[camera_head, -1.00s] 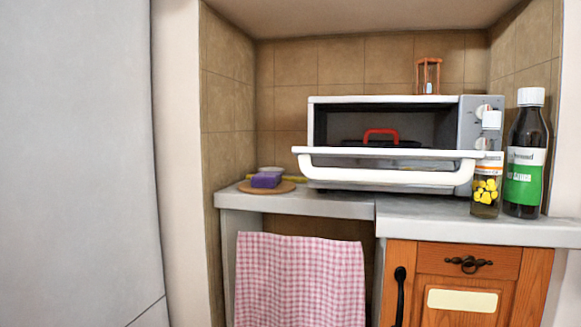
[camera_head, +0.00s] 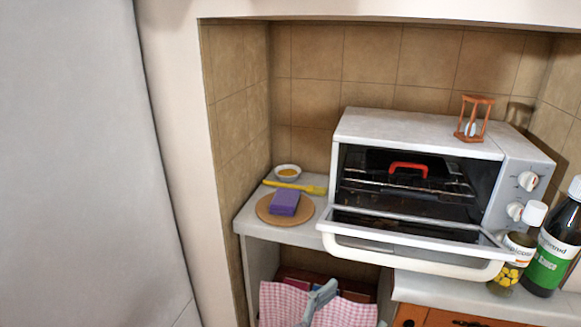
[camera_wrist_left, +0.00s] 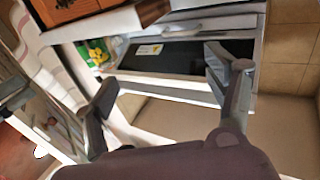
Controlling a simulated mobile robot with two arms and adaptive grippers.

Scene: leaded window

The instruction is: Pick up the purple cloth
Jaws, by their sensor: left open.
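The purple cloth (camera_head: 285,202) is a small folded block lying on a round wooden board (camera_head: 270,219), on the counter left of the oven. My left gripper (camera_wrist_left: 165,78) shows its two dark fingers spread apart in the left wrist view, with nothing held between them. In the head view a grey-blue piece that looks like part of it (camera_head: 319,298) shows at the bottom, in front of the checkered towel, below and right of the cloth. I cannot make out the purple cloth in the wrist view. My right gripper is not in view.
The white oven (camera_head: 415,133) stands right of the board, its door (camera_head: 415,252) lowered over the counter edge. A small bowl (camera_head: 288,172) and a yellow utensil (camera_head: 300,187) lie behind the cloth. A tiled wall (camera_head: 235,130) closes the left side. Bottles (camera_head: 552,250) stand at right.

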